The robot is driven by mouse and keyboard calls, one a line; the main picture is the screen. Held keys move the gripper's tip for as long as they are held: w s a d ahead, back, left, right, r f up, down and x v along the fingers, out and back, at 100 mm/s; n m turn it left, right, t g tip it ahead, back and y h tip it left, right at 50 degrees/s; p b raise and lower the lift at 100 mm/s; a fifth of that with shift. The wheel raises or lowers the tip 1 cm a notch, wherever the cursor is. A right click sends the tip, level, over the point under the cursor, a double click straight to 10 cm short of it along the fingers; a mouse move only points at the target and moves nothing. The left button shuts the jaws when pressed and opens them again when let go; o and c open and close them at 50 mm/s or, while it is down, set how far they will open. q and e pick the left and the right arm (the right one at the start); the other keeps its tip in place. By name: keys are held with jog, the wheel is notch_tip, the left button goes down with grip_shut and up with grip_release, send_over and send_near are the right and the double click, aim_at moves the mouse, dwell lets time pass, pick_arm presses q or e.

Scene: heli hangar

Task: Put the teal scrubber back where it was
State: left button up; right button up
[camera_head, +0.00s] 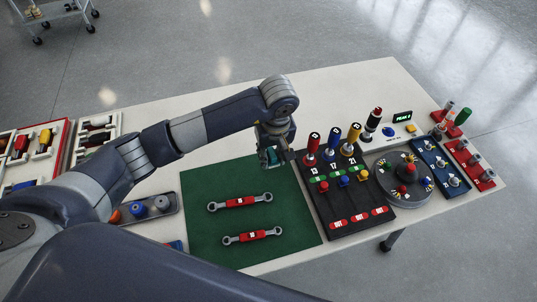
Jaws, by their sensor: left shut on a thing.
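My left gripper (275,153) is above the far right part of the green mat (205,238), shut on the teal scrubber (270,157). Only a small teal part of the scrubber shows between the fingers. A dark tray (172,222) stands at the mat's left edge with an orange, a blue and a grey round piece in it; my arm partly hides its left end. My right gripper is not in view.
Two wrenches with red middles (240,203) (252,237) lie on the mat. A black board (335,205) with several upright coloured-handled tools stands right of the gripper. Beyond it are a round grey turntable (405,200), a blue rack (447,184) and red blocks.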

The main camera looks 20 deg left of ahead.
pick_arm(q)
jog(key=shift+w+a, duration=0.2)
jog(key=shift+a, duration=0.1)
jog(key=shift+w+a, duration=0.3)
jog(key=shift+a, duration=0.15)
notch_tip(320, 180, down, 3)
jog(key=shift+s+d+r+p, duration=0.1)
jog(key=shift+r+p, duration=0.05)
jog(key=shift+p, duration=0.6)
jog(key=shift+f, duration=0.45)
jog(key=shift+f+b, duration=0.25)
jog(key=shift+b, duration=0.05)
jog(key=o, duration=1)
jog(key=shift+r, duration=0.1)
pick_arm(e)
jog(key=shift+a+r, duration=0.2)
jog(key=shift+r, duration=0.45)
